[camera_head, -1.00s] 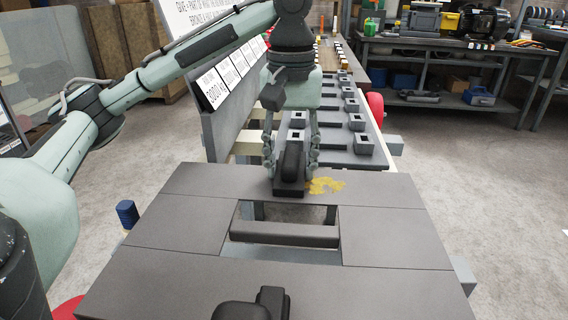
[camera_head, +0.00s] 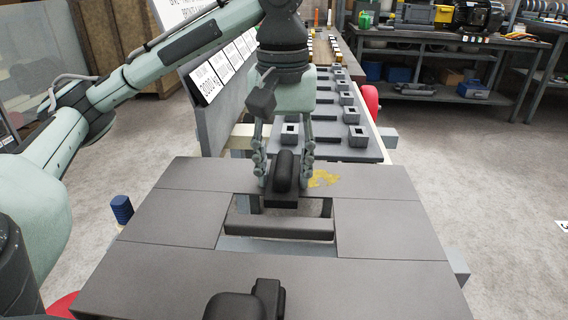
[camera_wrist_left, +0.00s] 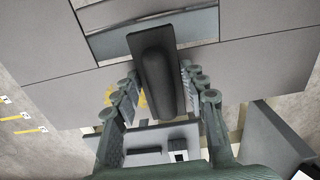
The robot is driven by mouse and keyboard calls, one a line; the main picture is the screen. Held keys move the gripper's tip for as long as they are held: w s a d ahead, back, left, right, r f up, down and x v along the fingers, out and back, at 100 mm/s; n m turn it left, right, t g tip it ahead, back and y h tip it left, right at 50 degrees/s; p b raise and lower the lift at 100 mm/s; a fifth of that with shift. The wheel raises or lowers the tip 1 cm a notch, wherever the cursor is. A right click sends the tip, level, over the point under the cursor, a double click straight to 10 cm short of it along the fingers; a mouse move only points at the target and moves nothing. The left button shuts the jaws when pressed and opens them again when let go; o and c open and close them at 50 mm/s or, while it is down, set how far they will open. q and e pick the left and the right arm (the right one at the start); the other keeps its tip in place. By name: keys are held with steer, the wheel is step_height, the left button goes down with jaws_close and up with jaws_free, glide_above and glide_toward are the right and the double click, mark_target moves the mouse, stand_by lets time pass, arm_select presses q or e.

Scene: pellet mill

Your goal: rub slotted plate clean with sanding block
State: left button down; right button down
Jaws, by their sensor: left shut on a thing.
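The grey slotted plate (camera_head: 180,205) lies flat with a rectangular slot through its middle. A yellow smear (camera_head: 324,178) marks its far part, right of the slot's far end; part of it also shows in the left wrist view (camera_wrist_left: 139,97). My left gripper (camera_head: 283,172) is shut on the dark sanding block (camera_head: 285,172), whose rounded handle points up. The block sits at the slot's far edge, left of the smear and partly over the opening. In the left wrist view the block (camera_wrist_left: 158,70) is between the fingers. My right gripper is not in view.
A dark handled object (camera_head: 246,302) stands at the plate's near edge. Behind the plate runs a grey rack with square sockets (camera_head: 346,112), beside an upright sign board (camera_head: 218,75). A workbench (camera_head: 440,45) stands at the back right. The plate's right side is clear.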

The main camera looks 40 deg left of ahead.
mark_target(285, 150)
arm_select(q)
steer(key=shift+w+a, duration=0.55)
steer(key=shift+w, duration=0.35)
steer(key=shift+w+a, duration=0.5)
steer(key=shift+w, duration=0.35)
steer(key=shift+s, duration=0.1)
steer(key=shift+s+d, duration=0.55)
steer(key=shift+s, duration=0.3)
steer(key=shift+s+d, duration=0.55)
steer(key=shift+s, duration=0.25)
steer(key=shift+w+d, duration=0.15)
steer(key=shift+w, duration=1.15)
steer(key=shift+w+d, duration=0.15)
steer(key=shift+w, duration=1.15)
